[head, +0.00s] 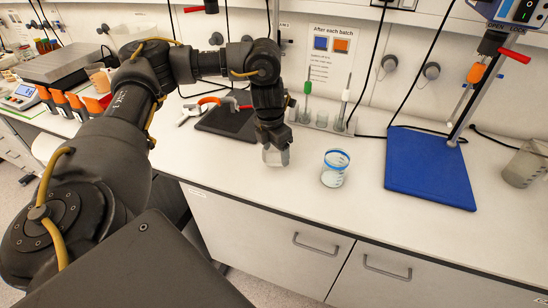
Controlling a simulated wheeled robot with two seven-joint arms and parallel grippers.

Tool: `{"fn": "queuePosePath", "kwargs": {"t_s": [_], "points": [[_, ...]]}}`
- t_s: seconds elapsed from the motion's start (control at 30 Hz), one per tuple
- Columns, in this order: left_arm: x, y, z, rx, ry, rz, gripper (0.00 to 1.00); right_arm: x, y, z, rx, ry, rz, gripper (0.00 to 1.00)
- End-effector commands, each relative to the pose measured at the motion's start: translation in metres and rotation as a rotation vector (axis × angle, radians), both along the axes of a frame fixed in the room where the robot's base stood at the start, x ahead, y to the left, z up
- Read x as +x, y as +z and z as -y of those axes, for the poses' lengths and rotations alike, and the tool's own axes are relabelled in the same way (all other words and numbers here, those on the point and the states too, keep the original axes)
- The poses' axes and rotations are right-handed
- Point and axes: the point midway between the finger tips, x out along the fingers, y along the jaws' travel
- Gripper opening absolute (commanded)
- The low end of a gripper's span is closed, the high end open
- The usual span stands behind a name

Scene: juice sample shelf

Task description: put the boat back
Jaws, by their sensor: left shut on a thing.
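My left gripper (274,146) reaches down over the white bench near its front edge. It is shut on a small pale translucent vessel (276,157), which may be the boat; the fingers hide its upper part. I cannot tell whether the vessel touches the bench. A clear beaker (334,174) with a blue rim and pale contents stands on the bench just right of the gripper. My right gripper is not in view.
A dark mat (222,124) lies behind and left of the gripper. A rack (320,122) with upright tools stands against the wall. A blue board (430,175) with a stand lies right, and another beaker (525,165) stands far right. Bare bench lies between beaker and board.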

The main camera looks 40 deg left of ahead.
Motion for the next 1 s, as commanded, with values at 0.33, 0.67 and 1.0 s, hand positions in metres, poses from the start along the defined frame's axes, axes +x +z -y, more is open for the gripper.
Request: {"fn": "queuePosePath", "kwargs": {"t_s": [0.33,0.67,1.0], "points": [[0.002,-0.021,-0.008,-0.001,0.001,-0.004,0.48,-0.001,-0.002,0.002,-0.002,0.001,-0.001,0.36],[0.003,-0.04,-0.007,0.0,0.001,0.0,0.48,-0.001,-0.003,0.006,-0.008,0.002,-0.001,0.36],[0.003,-0.042,-0.007,0.001,0.0,0.0,0.78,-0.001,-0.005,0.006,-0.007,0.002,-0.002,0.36]]}}
